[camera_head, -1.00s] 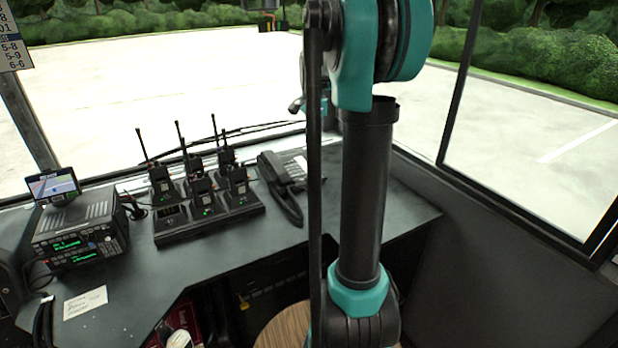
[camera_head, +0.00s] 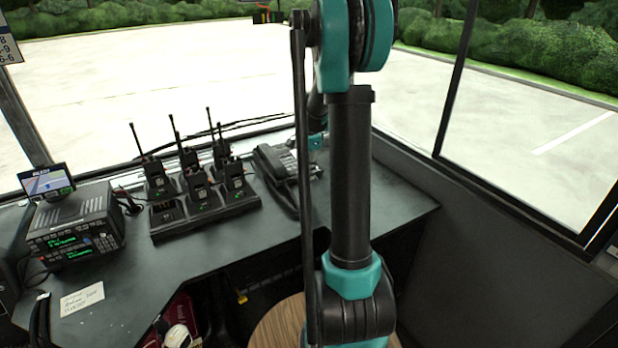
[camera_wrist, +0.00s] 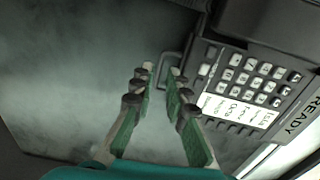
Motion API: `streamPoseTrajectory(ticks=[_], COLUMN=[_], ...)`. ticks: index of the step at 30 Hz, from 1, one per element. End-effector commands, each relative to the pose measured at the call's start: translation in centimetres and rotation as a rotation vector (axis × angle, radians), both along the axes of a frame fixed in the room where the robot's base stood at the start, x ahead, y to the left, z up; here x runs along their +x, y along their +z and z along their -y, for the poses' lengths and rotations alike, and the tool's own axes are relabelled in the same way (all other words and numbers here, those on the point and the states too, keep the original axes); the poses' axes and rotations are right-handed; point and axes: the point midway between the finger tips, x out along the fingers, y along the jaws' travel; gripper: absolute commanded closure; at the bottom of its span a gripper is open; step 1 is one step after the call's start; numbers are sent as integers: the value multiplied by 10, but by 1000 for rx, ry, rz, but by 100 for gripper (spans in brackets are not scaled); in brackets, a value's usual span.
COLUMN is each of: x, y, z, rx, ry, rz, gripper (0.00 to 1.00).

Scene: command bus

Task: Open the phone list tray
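The desk phone (camera_head: 285,168) sits on the dark desk, partly behind my arm in the head view. A thin grey loop handle (camera_wrist: 168,62) sticks out from the phone's left edge, probably the list tray's pull. My gripper (camera_wrist: 161,72) is open and empty, its two fingertips apart close to this loop. I cannot tell whether they touch it. In the head view my gripper is hidden behind my arm.
A charging rack (camera_head: 205,213) of several handheld radios stands left of the phone. A radio unit (camera_head: 72,230) with a small screen and a paper note (camera_head: 82,299) are farther left. Windows border the desk. Bare desk (camera_wrist: 75,75) lies left of the phone in the wrist view.

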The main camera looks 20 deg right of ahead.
Motion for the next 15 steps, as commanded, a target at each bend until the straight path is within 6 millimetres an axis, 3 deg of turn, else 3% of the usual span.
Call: streamPoseTrajectory(ticks=[6, 15], x=[0, 0], y=[-21, -25], z=[0, 0], rx=[0, 0], ry=[0, 0], rz=[0, 0], gripper=[85, 85])
